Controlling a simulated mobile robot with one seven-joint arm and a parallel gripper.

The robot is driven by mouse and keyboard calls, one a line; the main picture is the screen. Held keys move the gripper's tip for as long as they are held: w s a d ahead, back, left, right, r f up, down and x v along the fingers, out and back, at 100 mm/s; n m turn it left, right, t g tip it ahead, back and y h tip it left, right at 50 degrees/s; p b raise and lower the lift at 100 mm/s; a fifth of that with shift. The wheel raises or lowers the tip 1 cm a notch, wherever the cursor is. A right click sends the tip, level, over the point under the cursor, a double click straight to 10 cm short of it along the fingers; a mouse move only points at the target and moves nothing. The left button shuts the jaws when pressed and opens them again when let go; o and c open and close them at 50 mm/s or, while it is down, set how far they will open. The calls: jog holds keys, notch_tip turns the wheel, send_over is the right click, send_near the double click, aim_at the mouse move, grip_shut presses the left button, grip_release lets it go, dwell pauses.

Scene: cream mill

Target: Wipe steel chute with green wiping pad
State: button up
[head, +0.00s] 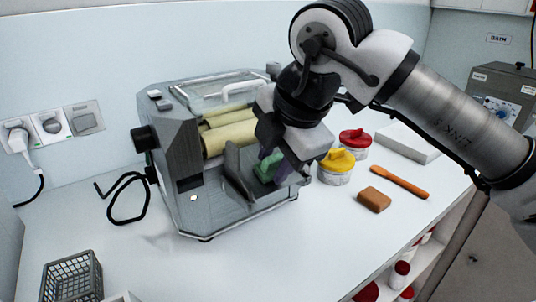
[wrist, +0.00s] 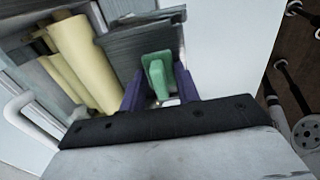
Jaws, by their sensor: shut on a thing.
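The green wiping pad (head: 268,166) is between the purple fingers of my gripper (head: 272,172), which is shut on it. In the wrist view the green pad (wrist: 158,76) shows between the two purple fingers (wrist: 157,95). The steel chute (head: 247,188) is the grey metal tray at the front of the mill, below its cream rollers. My gripper holds the pad over the chute, close to its surface. I cannot tell whether the pad touches it. The chute also shows in the wrist view (wrist: 140,42); my gripper hides part of it.
The mill (head: 176,160) has cream rollers (head: 228,137) and a raised guard handle. To its right stand a yellow-lidded tub (head: 336,167) and a red-lidded tub (head: 355,143), with a brown block (head: 374,200) and an orange spatula (head: 399,182). A grey basket (head: 72,279) stands front left.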

jog(key=shift+s+d+f, duration=0.2)
jog(key=shift+s+f, duration=0.1)
jog(key=shift+s, duration=0.05)
jog(key=shift+r, duration=0.1)
notch_tip(320, 180, up, 8)
jog(key=s+p, duration=0.1)
jog(key=p, duration=0.3)
jog(key=shift+d+f+p, duration=0.2)
jog(key=shift+d+p, duration=0.15)
jog(key=shift+p, duration=0.05)
dwell(0.4)
